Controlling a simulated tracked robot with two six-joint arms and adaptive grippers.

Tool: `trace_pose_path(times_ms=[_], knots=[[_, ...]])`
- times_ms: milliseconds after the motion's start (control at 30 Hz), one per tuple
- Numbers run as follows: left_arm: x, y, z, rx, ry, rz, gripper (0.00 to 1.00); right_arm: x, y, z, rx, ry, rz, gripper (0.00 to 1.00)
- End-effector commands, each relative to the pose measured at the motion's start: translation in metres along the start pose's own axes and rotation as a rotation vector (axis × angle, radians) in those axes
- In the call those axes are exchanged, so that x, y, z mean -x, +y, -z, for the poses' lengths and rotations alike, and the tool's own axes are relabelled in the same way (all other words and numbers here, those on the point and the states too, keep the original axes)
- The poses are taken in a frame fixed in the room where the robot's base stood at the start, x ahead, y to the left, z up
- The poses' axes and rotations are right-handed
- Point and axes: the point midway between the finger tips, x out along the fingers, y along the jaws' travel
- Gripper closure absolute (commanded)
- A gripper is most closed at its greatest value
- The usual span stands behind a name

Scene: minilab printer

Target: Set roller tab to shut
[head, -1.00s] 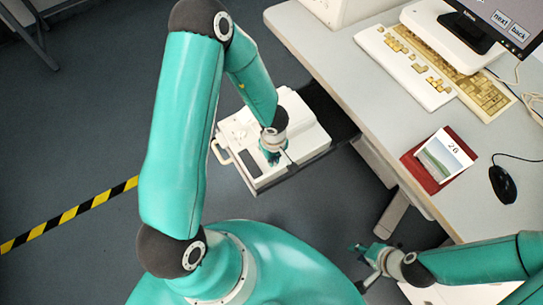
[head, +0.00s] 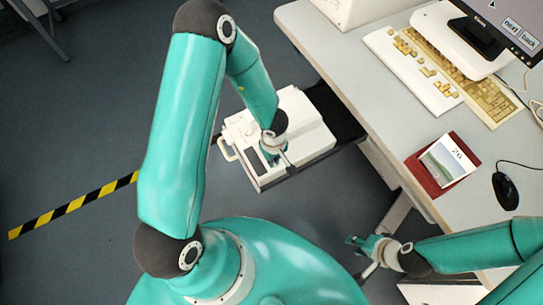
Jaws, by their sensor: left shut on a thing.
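A white box-shaped unit (head: 302,125) with a pale handle (head: 227,149) on its left side sits on a dark pulled-out shelf beside the desk. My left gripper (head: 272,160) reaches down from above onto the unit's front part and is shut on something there. The gripper and wrist cover what it holds, and I cannot make out the roller tab. My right gripper (head: 357,246) is low at the bottom right, away from the unit; its fingers are too small to tell whether they are open.
The desk (head: 385,110) at right carries a keyboard (head: 497,102), a panel with yellow keys (head: 410,68), a monitor (head: 500,25), a red-backed calendar (head: 430,177) and a black mouse (head: 506,190).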

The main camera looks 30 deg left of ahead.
Motion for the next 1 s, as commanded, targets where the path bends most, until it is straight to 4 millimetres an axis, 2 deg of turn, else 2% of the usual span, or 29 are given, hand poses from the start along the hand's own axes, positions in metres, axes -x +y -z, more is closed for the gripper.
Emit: trace_pose_path(times_ms=[67,100,233,667,867,1000], knots=[[0.000,0.000,0.000,0.000,-0.001,0.001,1.00,0.000,0.000,0.000,0.000,0.000,0.000,0.67],[0.000,0.000,0.000,0.000,-0.001,0.001,0.88,0.000,0.000,0.000,0.000,0.000,0.000,0.67],[0.000,0.000,0.000,-0.001,-0.001,0.001,0.67,0.000,0.000,0.000,0.000,0.000,0.000,0.67],[0.005,0.001,0.000,-0.001,0.001,0.000,0.67,0.001,0.000,0.000,0.000,0.000,0.000,0.67],[0.028,0.001,0.001,0.000,0.003,-0.003,0.67,0.001,0.000,0.000,0.000,0.000,0.000,0.67],[0.052,0.002,0.001,0.000,0.004,-0.003,0.67,0.001,0.000,0.000,0.000,0.000,0.000,0.67]])
